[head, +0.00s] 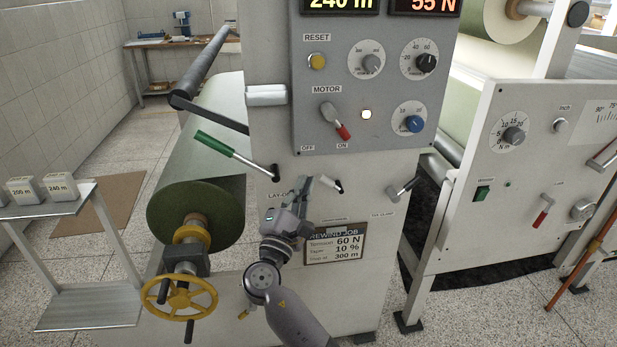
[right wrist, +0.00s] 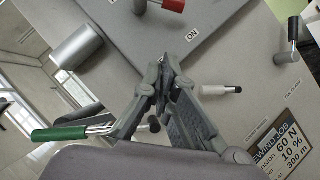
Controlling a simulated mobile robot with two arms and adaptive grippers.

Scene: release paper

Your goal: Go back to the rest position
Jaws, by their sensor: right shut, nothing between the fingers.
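My right gripper (head: 310,184) is shut and empty in front of the grey machine cabinet, above the rewind job card (head: 335,243) and below the control panel. In the right wrist view its fingertips (right wrist: 166,68) meet with nothing between them. A short white-tipped lever (head: 333,184) is just right of the gripper in the head view; I cannot tell whether they touch. A green-handled lever (head: 214,144) stands up and left of the gripper. My left gripper does not show.
The control panel (head: 300,112) has knobs and a red-tipped motor switch (head: 342,131). A green roll (head: 202,180) with a yellow handwheel (head: 179,300) is at the left, beside a small side table (head: 80,198) with labelled blocks. Another machine (head: 480,170) stands at the right.

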